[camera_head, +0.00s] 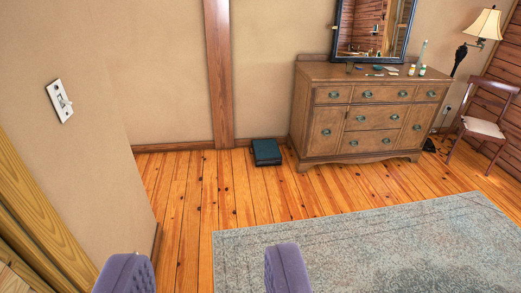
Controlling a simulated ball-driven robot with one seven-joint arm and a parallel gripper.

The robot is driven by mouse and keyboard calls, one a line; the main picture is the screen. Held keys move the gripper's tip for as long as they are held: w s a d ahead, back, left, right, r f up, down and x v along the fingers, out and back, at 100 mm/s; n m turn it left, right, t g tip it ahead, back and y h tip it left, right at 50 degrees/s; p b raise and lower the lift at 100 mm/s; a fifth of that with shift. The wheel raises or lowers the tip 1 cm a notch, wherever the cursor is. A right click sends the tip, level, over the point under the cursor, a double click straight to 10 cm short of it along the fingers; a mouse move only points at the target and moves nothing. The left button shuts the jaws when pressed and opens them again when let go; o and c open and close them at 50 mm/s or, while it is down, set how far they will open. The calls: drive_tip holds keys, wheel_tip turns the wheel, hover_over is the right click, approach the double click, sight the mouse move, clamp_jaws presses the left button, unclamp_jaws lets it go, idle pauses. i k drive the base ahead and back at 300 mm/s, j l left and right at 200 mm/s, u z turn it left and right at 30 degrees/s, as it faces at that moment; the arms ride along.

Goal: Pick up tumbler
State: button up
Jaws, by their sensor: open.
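My gripper (206,272) shows at the bottom edge, with its two purple fingers wide apart and nothing between them. Far ahead, a wooden dresser (373,146) stands against the wall. A small dark olive cup-like thing (349,67) on the left of its top may be the tumbler. It is too small to be sure. My gripper is far from the dresser, lower in the picture and to the left.
Small bottles (422,70) and flat items share the dresser top below a mirror (374,28). A dark box (266,152) lies on the floor left of the dresser. A rug (370,250), chair (485,125) and lamp (486,24) are at right. Wood floor ahead is clear.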

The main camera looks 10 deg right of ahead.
sight(350, 65)
drive_tip(key=i+z, duration=0.1)
drive_tip(key=i, duration=0.45)
drive_tip(key=i+j+z, duration=0.1)
drive_tip(key=i, duration=0.45)
drive_tip(key=i+j, duration=0.1)
drive_tip(key=i, duration=0.4)
drive_tip(key=i+j+z, duration=0.15)
drive_tip(key=i, duration=0.4)
drive_tip(key=i+l+z, duration=0.35)
drive_tip(key=i, duration=0.55)
drive_tip(key=i+l+z, duration=0.15)
drive_tip(key=i+z, duration=0.25)
drive_tip(key=i, duration=0.55)
drive_tip(key=i+j+z, duration=0.15)
drive_tip(key=i+z, duration=0.2)
drive_tip(key=i, duration=0.6)
drive_tip(key=i+u, duration=0.25)
drive_tip(key=i, duration=0.2)
drive_tip(key=i+u, duration=0.2)
drive_tip(key=i, duration=0.3)
drive_tip(key=i+l+u, duration=0.25)
drive_tip(key=i, duration=0.2)
drive_tip(key=i+l+u, duration=0.2)
drive_tip(key=i, duration=0.25)
